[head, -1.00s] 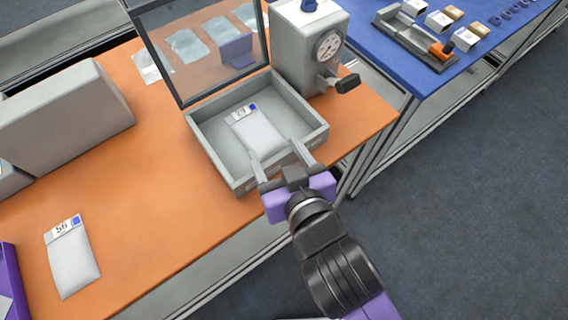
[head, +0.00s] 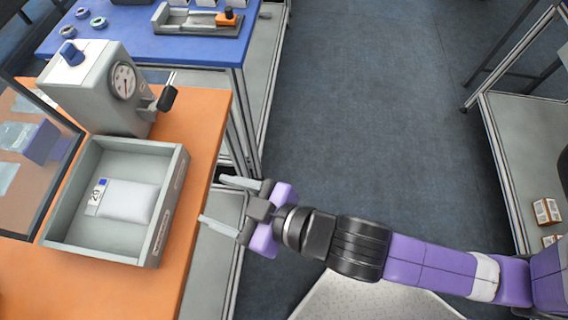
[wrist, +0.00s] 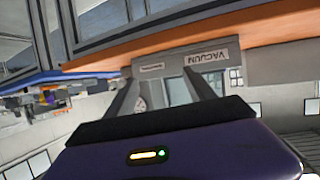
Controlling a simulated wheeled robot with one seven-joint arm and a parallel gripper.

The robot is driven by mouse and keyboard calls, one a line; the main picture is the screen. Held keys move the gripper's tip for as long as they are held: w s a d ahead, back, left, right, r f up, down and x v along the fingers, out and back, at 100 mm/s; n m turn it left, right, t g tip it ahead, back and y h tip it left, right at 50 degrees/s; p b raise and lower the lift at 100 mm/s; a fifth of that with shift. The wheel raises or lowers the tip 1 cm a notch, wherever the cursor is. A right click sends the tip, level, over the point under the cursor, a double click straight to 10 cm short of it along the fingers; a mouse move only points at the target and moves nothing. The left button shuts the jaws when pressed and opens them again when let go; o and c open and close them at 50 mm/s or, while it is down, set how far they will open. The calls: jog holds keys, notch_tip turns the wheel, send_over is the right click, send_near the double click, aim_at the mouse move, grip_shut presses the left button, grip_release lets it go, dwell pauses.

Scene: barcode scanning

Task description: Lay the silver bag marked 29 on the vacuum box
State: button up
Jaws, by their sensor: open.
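The silver bag (head: 128,201) with a white label reading 29 lies flat on the floor of the grey vacuum box (head: 170,190), inside its walls. The box's clear lid (head: 30,190) stands open at the left. My gripper (head: 222,200) is open and empty, to the right of the box and off the orange table's edge, apart from the bag. In the wrist view, the box front marked VACUUM (wrist: 207,57) shows beyond the spread fingers. The bag cannot be made out in that view.
A grey pump unit with a dial (head: 122,82) and a dark-knobbed lever stands behind the box on the orange table (head: 205,125). A blue table (head: 185,45) with a tool tray is at the back. Open floor (head: 370,100) lies to the right.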

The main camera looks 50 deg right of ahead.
jog(key=s+d+m+h, duration=0.2)
jog(key=s+d, duration=0.3)
jog(key=s, duration=0.3)
jog(key=s+d+m+t+h, duration=0.1)
jog(key=s+d+m+h, duration=0.1)
jog(key=s+d, duration=0.4)
jog(key=s, duration=0.3)
jog(key=shift+s+d+t, duration=0.25)
jog(key=shift+d+t, duration=0.05)
jog(key=shift+c, duration=0.4)
